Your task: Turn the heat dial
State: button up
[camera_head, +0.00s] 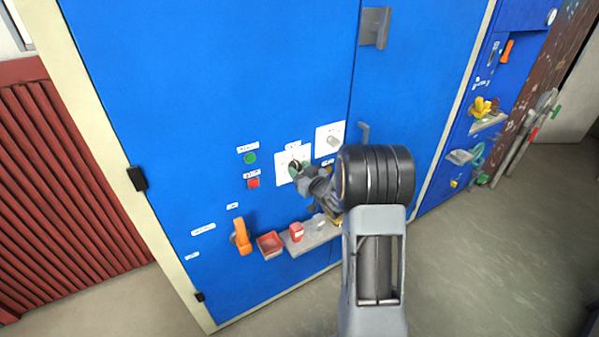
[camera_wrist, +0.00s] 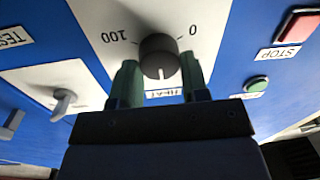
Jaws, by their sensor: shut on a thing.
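The heat dial (camera_wrist: 158,55) is a dark round knob on a white plate marked 0 and 100, with a HEAT label upside down below it in the wrist view. A pale pointer line on the knob points down toward that label in the picture. My gripper (camera_wrist: 159,64) has one green finger on each side of the dial and is shut on it. In the head view, my gripper (camera_head: 299,170) is at the white dial plate (camera_head: 283,163) on the blue cabinet, and the dial itself is mostly hidden there.
A green button (camera_wrist: 256,84) and a red STOP button (camera_wrist: 297,27) sit beside the plate. A grey switch (camera_wrist: 63,104) on another white plate is on the other side. Below are an orange handle (camera_head: 242,236), a red tray (camera_head: 270,245) and a grey ledge (camera_head: 313,238).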

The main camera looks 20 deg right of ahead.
jog(key=shift+a+f+n+h+b, duration=0.1)
jog(key=shift+n+h+b, duration=0.15)
jog(key=shift+n+b, duration=3.8)
jog(key=shift+a+f+n+h+b, duration=0.1)
jog(key=shift+n+h+b, duration=0.2)
jog(key=shift+n+b, duration=3.8)
jog(key=shift+a+n+h+b, duration=0.1)
jog(key=shift+n+h+b, duration=0.15)
jog(key=shift+n+b, duration=3.8)
jog(key=shift+m+b, duration=0.8)
jog(key=shift+b, duration=0.15)
jog(key=o, duration=0.9)
